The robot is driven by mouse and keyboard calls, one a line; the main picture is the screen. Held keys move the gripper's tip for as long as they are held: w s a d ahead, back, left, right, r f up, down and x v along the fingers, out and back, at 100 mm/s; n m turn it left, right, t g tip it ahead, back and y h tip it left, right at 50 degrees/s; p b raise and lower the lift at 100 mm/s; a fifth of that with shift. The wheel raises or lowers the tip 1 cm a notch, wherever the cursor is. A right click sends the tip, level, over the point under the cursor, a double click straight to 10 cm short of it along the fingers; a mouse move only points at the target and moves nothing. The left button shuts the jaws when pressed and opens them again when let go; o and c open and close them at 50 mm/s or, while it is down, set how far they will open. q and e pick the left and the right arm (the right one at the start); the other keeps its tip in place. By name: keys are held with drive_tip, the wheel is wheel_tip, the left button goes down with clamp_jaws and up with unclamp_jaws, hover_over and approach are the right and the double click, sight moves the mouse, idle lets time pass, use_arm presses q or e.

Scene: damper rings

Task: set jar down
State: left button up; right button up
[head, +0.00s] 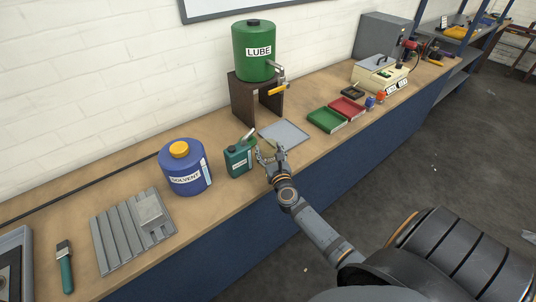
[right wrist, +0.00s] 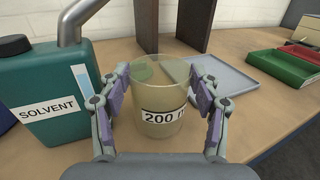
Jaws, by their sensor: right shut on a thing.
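A clear jar (right wrist: 160,95) with a "200 m…" label and yellowish contents stands upright between my right gripper's fingers in the right wrist view. My right gripper (right wrist: 160,98) is shut on its sides. In the head view my right gripper (head: 268,150) is over the bench, and it largely hides the jar. I cannot tell whether the jar's base touches the bench. A grey flat tray (head: 285,132) lies just behind it. My left gripper is not in view.
A teal solvent can (head: 238,158) stands close left of the jar. A green lube drum (head: 254,50) with a tap sits on a dark stand (head: 242,100) behind. Green (head: 326,120) and red (head: 346,107) trays lie to the right. Bare bench (head: 215,215) shows at front left.

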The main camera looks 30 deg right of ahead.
sight(269, 143)
drive_tip(key=shift+r, duration=0.25)
drive_tip(key=s+a+r+p, duration=0.4)
drive_tip(key=s+a+r, duration=0.3)
drive_tip(key=s+r, duration=0.5)
drive_tip(key=shift+a+r, duration=0.2)
drive_tip(key=shift+r, duration=0.05)
